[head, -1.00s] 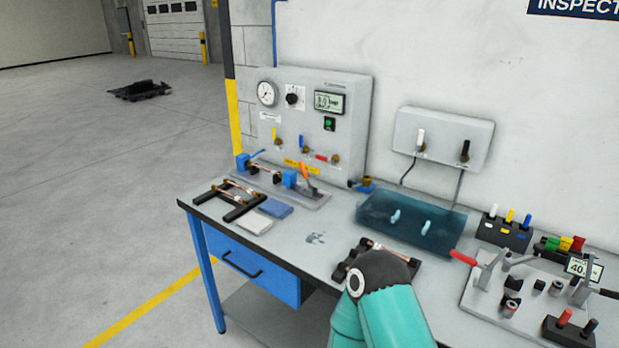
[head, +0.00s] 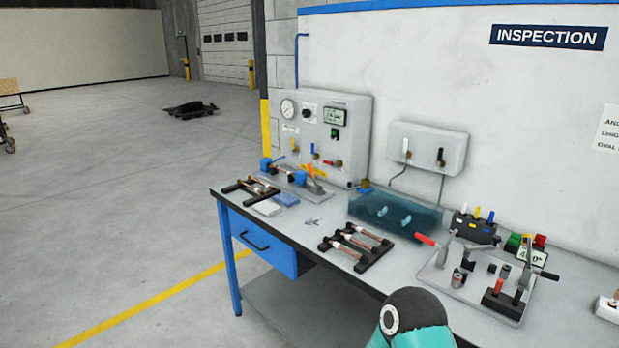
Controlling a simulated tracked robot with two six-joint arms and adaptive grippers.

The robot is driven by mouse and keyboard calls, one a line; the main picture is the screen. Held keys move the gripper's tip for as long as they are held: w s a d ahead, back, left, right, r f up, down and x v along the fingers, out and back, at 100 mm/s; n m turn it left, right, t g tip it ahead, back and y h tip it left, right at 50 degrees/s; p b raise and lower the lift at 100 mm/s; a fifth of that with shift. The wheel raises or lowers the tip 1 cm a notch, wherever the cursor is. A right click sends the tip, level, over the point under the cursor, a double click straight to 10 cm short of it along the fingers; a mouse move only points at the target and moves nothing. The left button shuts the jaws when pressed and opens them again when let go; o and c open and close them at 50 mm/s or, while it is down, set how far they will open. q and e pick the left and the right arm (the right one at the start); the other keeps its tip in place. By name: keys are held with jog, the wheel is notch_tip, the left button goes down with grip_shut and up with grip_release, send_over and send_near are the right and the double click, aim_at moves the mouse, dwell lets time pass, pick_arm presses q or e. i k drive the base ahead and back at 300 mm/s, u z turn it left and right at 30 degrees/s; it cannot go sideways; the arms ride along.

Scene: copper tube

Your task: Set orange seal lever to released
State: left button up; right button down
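The orange seal lever (head: 311,170) stands up at the right end of a small clamp fixture (head: 317,189) on the bench, in front of the grey gauge panel. The fixture has blue blocks (head: 299,179) and a copper tube lying along it. The lever looks roughly upright with a slight lean; its exact setting is too small to tell. One of my arms, teal with a dark rounded joint, enters at the bottom edge, well in front of the bench and far from the lever. Neither gripper shows.
A rack with copper tubes (head: 356,246) lies mid-bench. A blue translucent tray (head: 362,211) is behind it. Another dark rack (head: 250,187) sits left of the fixture. Bare bench top (head: 290,228) lies between the racks.

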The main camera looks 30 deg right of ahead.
aim_at(311, 168)
jog(key=z, duration=0.4)
jog(key=i, duration=0.95)
jog(key=u, duration=0.05)
